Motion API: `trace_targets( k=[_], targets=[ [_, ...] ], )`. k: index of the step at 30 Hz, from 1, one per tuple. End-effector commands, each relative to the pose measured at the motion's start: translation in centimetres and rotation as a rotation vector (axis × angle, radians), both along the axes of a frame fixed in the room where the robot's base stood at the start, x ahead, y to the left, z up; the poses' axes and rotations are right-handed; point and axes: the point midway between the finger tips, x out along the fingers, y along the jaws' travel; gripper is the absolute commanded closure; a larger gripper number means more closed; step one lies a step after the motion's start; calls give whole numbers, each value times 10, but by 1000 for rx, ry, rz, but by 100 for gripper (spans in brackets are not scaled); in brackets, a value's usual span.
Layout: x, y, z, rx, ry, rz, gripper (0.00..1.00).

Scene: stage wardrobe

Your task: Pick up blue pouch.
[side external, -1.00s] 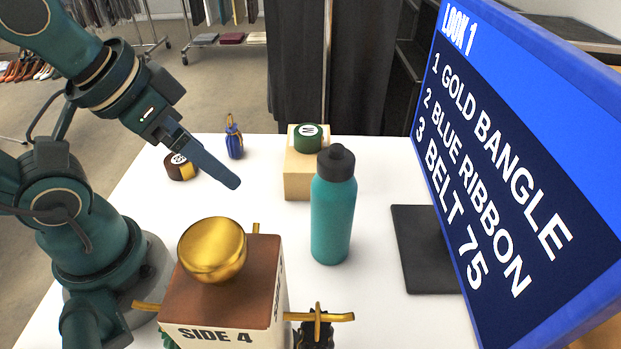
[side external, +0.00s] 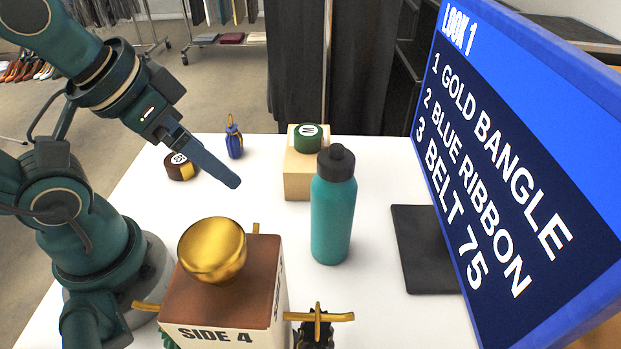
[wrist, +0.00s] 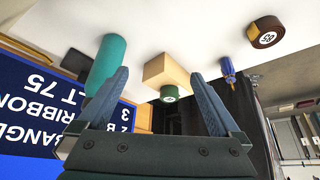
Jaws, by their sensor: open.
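The blue pouch (side external: 234,145) stands at the far left of the white table with a gold loop at its top. It also shows in the wrist view (wrist: 228,70), to the right of both fingers. My gripper (side external: 236,182) hangs above the table, nearer the camera than the pouch in the side view and apart from it. In the wrist view the fingers (wrist: 161,78) are spread wide with nothing between their tips.
A brown-and-yellow roll (side external: 181,166) lies left of the pouch. A green roll (side external: 307,138) sits on a wooden block (side external: 298,184).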

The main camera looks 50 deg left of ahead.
Motion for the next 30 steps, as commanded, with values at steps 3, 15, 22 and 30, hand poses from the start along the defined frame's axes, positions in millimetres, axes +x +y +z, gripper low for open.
trace_targets(
  k=[3, 15, 22, 30],
  targets=[
    [0, 0, 0, 0, 0, 0, 0],
    [0, 0, 0, 0, 0, 0, 26],
    [1, 0, 6, 0, -3, 0, 26],
    [1, 0, 55, 0, -7, 0, 26]
  ],
)
